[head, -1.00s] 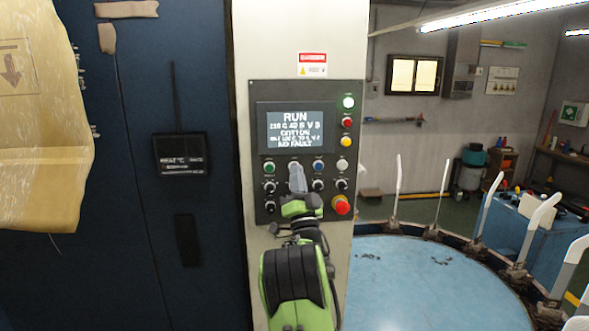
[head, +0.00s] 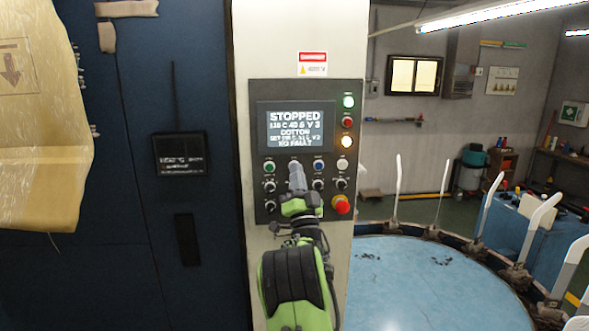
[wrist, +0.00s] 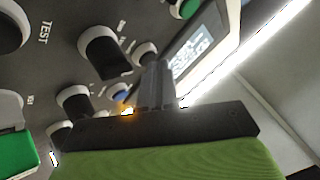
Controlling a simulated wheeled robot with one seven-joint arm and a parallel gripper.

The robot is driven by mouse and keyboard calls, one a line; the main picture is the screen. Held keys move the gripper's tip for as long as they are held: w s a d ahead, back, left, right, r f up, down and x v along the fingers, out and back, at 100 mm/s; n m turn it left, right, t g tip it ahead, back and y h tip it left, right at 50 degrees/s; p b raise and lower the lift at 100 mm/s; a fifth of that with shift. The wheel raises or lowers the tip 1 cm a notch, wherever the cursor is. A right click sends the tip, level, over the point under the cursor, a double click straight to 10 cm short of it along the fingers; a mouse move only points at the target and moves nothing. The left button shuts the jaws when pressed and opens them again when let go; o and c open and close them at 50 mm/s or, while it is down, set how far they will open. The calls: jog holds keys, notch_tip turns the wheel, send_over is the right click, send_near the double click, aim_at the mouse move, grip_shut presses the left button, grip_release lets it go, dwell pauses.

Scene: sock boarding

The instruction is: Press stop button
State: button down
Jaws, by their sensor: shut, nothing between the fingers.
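The control panel (head: 258,200) stands ahead on a pale column, and its screen (head: 296,127) reads STOPPED. My gripper (head: 296,168) is shut and empty, its fingertips at the upper button row, between a green button (head: 269,167) and a blue button (head: 318,166). The fingers hide most of the button behind them, so its colour and whether it is pressed in cannot be told. In the wrist view my gripper's fingers (wrist: 155,85) point at the panel beside the screen (wrist: 195,48). The tips appear to be at or very near a round button there.
A red mushroom button (head: 341,205) sits at the panel's lower right. Several dark knobs lie around the fingers. An amber lamp (head: 346,142) is lit. A round blue table (head: 430,285) with upright pale boards stands right; a dark cabinet (head: 120,230) stands left.

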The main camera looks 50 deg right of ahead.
jog(key=shift+s+a+b, duration=0.4)
jog(key=shift+s+a, duration=0.05)
jog(key=shift+s, duration=0.05)
jog(key=shift+f, duration=0.1)
jog(key=shift+s+a+b, duration=0.45)
jog(key=shift+s+a, duration=0.35)
jog(key=shift+s, duration=0.2)
jog(key=shift+s+a+b, duration=0.4)
jog(key=shift+s+a, duration=0.4)
jog(key=shift+s, duration=0.15)
